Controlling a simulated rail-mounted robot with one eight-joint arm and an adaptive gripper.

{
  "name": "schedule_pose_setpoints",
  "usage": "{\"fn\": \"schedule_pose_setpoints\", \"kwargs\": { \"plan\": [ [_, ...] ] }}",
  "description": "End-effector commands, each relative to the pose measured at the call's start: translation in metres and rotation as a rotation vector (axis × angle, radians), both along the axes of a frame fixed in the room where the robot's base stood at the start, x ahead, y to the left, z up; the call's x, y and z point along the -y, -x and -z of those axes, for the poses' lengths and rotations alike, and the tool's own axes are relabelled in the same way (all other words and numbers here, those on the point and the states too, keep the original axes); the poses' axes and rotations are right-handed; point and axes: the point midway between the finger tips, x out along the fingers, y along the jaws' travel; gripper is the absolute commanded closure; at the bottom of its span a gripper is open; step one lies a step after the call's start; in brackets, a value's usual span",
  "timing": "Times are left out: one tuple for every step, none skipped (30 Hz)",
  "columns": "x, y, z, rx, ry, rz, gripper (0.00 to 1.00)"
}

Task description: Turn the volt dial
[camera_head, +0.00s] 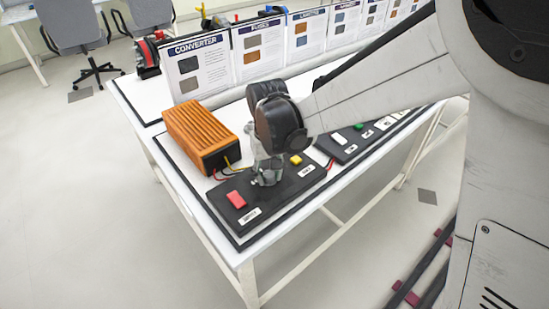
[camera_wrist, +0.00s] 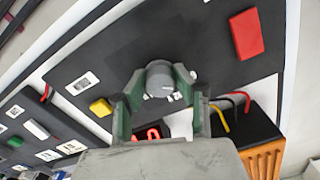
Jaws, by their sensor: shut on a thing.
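The volt dial, a round grey knob (camera_wrist: 160,78) with a white mark, sits on a black control panel (camera_wrist: 120,55). My gripper (camera_wrist: 158,85) points down at the panel, its two green-lined fingers on either side of the knob and closed on it. In the head view my gripper (camera_head: 267,180) stands over the middle of the panel (camera_head: 277,205), between a red switch (camera_head: 236,199) and a yellow button (camera_head: 296,160). The knob is hidden behind the fingers in the head view.
An orange converter box (camera_head: 200,137) with wires stands just behind the panel. A second black panel with a green button (camera_head: 358,126) lies to the right. Labelled boards, such as the converter board (camera_head: 190,70), line the table's back. Open floor lies in front.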

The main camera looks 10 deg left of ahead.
Motion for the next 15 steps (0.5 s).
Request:
{"fn": "schedule_pose_setpoints", "kwargs": {
  "plan": [
    [0.0, -0.0001, 0.0001, 0.0, 0.0, -0.019, 1.0],
    [0.0, -0.0001, 0.0001, 0.0, 0.0, -0.029, 1.0],
    [0.0, -0.0001, 0.0001, 0.0, 0.0, -0.043, 1.0],
    [0.0, -0.0001, 0.0, 0.0, 0.0, -0.051, 1.0],
    [0.0, -0.0001, 0.0, 0.0, 0.0, -0.059, 1.0],
    [0.0, -0.0001, 0.0, 0.0, 0.0, -0.068, 1.0],
    [0.0, -0.0001, 0.0, 0.0, 0.0, -0.073, 1.0],
    [0.0, -0.0001, -0.0001, 0.0, 0.0, -0.078, 1.0],
    [0.0, -0.0001, -0.0001, 0.0, 0.0, -0.082, 1.0],
    [0.0, -0.0001, -0.0001, 0.0, 0.0, -0.085, 1.0],
    [0.0, -0.0001, -0.0001, 0.0, 0.0, -0.087, 1.0],
    [0.0, -0.0001, -0.0001, 0.0, 0.0, -0.089, 1.0],
    [0.0, -0.0001, -0.0001, 0.0, 0.0, -0.091, 1.0],
    [0.0, -0.0001, -0.0001, 0.0, 0.0, -0.091, 1.0],
    [0.0, -0.0001, -0.0002, 0.0, 0.0, -0.092, 1.0]
  ]
}}
